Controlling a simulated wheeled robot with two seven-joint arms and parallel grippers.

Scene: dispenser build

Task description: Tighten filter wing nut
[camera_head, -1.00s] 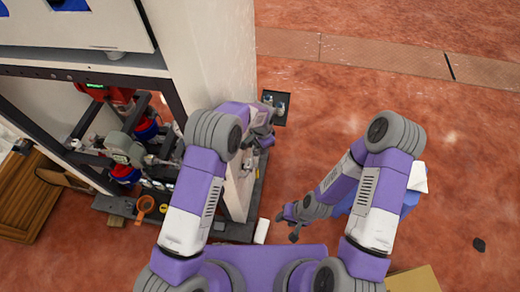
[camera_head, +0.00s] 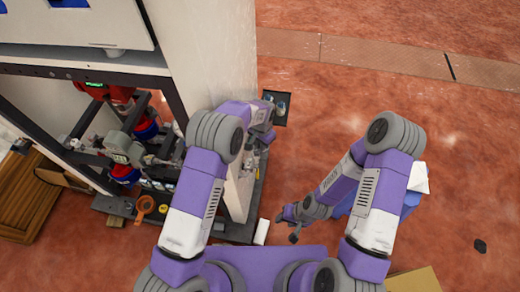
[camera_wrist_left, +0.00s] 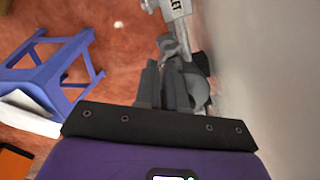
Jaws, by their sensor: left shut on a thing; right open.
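My left gripper (camera_wrist_left: 168,88) is shut on a grey part beside the pale wall in the left wrist view. This part looks like the filter wing nut (camera_wrist_left: 198,92), but the fingers hide most of it. A grey fitting with a label ending in "LET" (camera_wrist_left: 178,10) is just beyond the fingertips. In the head view my left gripper (camera_head: 254,148) is at the right face of the white cabinet wall (camera_head: 215,60), partly hidden by my arm. My right gripper (camera_head: 288,226) is open and empty, low over the floor, away from the wall.
A dark frame (camera_head: 90,72) with red and blue machinery stands left of the wall. A wooden crate (camera_head: 28,205) is at far left. A blue stool (camera_wrist_left: 55,65) stands on the floor, partly behind my right arm in the head view. The floor at right is mostly clear.

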